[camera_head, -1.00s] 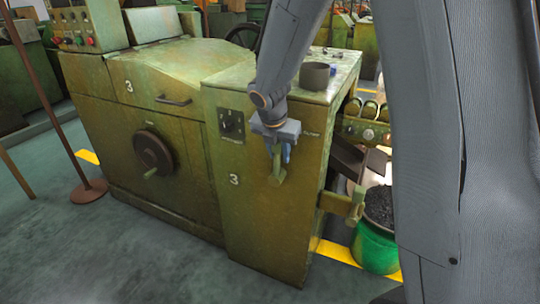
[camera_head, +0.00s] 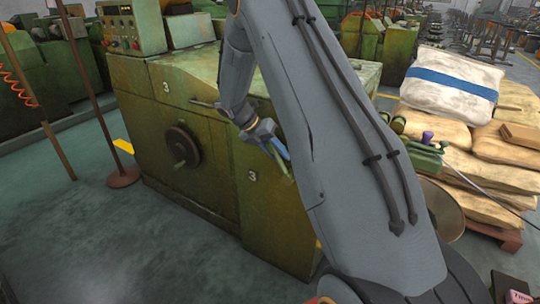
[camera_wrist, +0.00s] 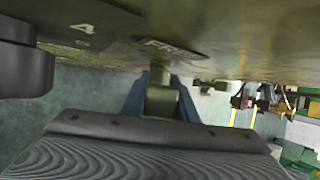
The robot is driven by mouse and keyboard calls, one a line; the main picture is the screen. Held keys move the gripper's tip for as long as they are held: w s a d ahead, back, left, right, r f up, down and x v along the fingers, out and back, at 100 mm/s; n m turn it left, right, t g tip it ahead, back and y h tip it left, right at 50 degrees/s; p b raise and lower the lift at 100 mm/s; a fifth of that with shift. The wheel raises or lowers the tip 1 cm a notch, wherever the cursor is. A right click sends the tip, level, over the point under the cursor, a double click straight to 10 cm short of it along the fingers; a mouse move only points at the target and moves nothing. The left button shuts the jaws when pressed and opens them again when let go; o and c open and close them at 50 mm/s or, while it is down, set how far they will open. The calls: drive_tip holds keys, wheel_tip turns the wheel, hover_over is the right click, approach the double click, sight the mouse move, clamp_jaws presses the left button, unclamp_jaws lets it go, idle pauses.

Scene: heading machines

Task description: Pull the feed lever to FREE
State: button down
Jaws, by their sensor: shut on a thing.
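The feed lever (camera_wrist: 161,98) is a green handle on the front panel of the green machine (camera_head: 270,225) marked 3. In the wrist view the blue fingers of my gripper (camera_wrist: 160,106) stand on both sides of the lever, shut on it. A plate lettered FREE, partly cut off (camera_wrist: 172,48), is just above the lever's upper end. In the head view my gripper (camera_head: 279,150) is at the upper front panel, with the lever (camera_head: 288,170) slanting down to the right below it. My arm hides the panel around it.
A dark round knob (camera_wrist: 24,70) is close at left in the wrist view. A handwheel (camera_head: 182,146) sticks out of the machine's front. A post on a round foot (camera_head: 123,178) stands at left. Sacks on a pallet (camera_head: 450,85) are at right. The floor at front left is clear.

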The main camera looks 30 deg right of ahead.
sight(268, 143)
idle(0.4)
drive_tip(key=c, duration=1.4)
unclamp_jaws()
drive_tip(key=shift+w, duration=0.1)
drive_tip(key=v, duration=0.7)
drive_tip(key=shift+a+b, duration=0.1)
drive_tip(key=shift+b, duration=0.3)
drive_tip(key=shift+w+a+r, duration=0.1)
drive_tip(key=shift+a+r, duration=0.1)
drive_tip(key=shift+r, duration=0.05)
